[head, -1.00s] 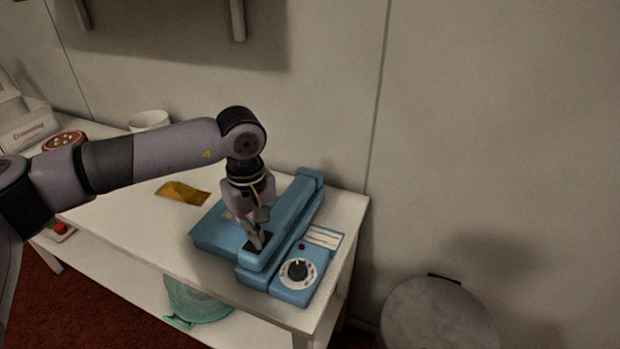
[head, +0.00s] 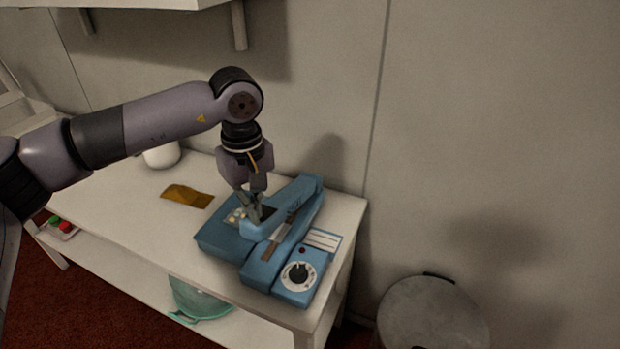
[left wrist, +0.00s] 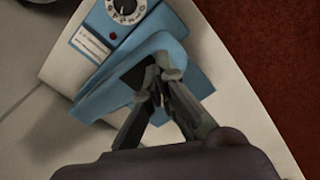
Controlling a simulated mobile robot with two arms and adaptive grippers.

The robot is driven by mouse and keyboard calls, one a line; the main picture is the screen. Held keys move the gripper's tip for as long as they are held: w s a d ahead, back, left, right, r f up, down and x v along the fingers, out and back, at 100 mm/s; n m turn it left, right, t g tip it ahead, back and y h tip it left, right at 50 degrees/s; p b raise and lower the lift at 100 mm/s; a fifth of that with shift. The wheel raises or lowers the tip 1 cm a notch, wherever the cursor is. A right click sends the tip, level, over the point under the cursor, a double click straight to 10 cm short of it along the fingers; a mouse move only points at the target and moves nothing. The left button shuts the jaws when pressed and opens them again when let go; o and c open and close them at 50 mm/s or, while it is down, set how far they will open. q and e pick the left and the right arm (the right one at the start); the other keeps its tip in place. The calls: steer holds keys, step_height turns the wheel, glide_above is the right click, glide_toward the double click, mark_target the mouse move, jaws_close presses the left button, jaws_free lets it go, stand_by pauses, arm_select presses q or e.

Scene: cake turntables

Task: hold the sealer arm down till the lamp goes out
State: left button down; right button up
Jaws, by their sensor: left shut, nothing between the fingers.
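The blue sealer (head: 290,258) stands at the right end of the white table. Its arm (head: 310,192) is raised at the front, with a gap above the base where the sealing strip (head: 279,240) shows. My left gripper (head: 257,220) is shut and empty, pointing down at the dark pad on the arm's front end; it also shows in the left wrist view (left wrist: 165,80), close over the pad. I cannot tell whether it touches. The lamp (head: 302,250) beside the dial (head: 298,275) looks dark red, also in the left wrist view (left wrist: 113,38). My right gripper is not in view.
A brown pouch (head: 187,196) lies on the table (head: 150,225) left of the sealer. A white pot (head: 162,155) stands behind my arm. A teal container (head: 200,300) is on the lower shelf. A round grey bin (head: 432,315) stands right of the table.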

arm_select(q)
steer(key=shift+r+p, duration=1.7)
steer(key=shift+r, duration=1.75)
steer(key=shift+f, duration=0.1)
